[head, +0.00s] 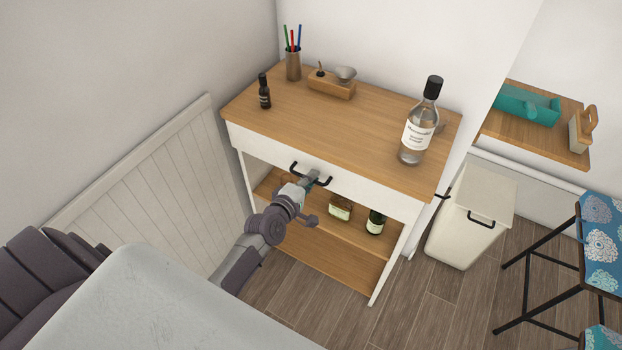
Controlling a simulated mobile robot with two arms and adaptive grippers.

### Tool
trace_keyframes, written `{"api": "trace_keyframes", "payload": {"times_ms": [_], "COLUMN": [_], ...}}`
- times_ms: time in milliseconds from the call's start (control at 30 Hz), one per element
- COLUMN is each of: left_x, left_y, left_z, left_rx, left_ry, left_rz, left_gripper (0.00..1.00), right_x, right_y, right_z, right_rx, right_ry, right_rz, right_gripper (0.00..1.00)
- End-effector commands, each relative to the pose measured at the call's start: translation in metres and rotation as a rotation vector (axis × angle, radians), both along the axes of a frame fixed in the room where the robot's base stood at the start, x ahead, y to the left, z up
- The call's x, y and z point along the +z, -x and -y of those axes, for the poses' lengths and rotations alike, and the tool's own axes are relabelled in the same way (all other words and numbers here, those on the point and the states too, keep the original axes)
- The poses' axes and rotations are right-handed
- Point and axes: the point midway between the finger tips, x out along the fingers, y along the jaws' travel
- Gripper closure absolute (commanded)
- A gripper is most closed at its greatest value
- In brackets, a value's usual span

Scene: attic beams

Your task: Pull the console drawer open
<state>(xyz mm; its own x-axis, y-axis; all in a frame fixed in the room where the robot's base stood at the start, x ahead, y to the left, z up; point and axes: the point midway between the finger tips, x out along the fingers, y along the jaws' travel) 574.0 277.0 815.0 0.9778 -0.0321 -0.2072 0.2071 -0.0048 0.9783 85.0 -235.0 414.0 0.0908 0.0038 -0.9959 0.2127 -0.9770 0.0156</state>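The console (375,115) has a wooden top, a white frame and open shelves below. Its white drawer (360,190) looks shut, its front close under the top. The drawer's black bar handle (326,181) is at the middle of the front. My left gripper (312,179) reaches up from below, with its fingertips at the handle and overlapping it in the head view. Whether the fingers are closed around the bar is too small to tell. They hide part of the handle. My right gripper is not in view.
A clear bottle (417,130), a small dark bottle (264,94), a pencil cup (293,66) and a wooden holder (331,86) stand on the console. Bottles (376,221) sit on its shelf. A white bin (468,220) stands to the right. Floor in front is clear.

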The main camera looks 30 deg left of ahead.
Motion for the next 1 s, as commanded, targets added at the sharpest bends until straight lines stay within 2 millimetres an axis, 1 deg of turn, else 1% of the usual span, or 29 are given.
{"api": "trace_keyframes", "payload": {"times_ms": [367, 467, 567, 667, 767, 1000], "left_x": [-0.001, 0.0, 0.0, 0.0, 0.0, -0.001], "left_y": [0.002, 0.007, 0.019, 0.036, 0.059, 0.119], "left_z": [0.0, 0.0, -0.001, -0.001, -0.002, -0.003], "left_rx": [0.0, -0.001, -0.001, -0.002, -0.003, -0.004], "left_ry": [0.0, 0.0, -0.001, -0.001, -0.001, -0.001], "left_rz": [-0.002, -0.002, -0.004, -0.006, -0.007, -0.008], "left_gripper": [1.0, 1.0, 1.0, 1.0, 1.0, 1.0], "right_x": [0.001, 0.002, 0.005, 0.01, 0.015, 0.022], "right_y": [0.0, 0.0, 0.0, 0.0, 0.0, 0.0], "right_z": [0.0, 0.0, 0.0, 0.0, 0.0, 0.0], "right_rx": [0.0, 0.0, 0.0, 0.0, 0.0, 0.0], "right_ry": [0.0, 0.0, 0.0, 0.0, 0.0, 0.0], "right_rz": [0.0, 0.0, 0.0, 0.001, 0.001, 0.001], "right_gripper": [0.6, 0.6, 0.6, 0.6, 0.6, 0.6]}}
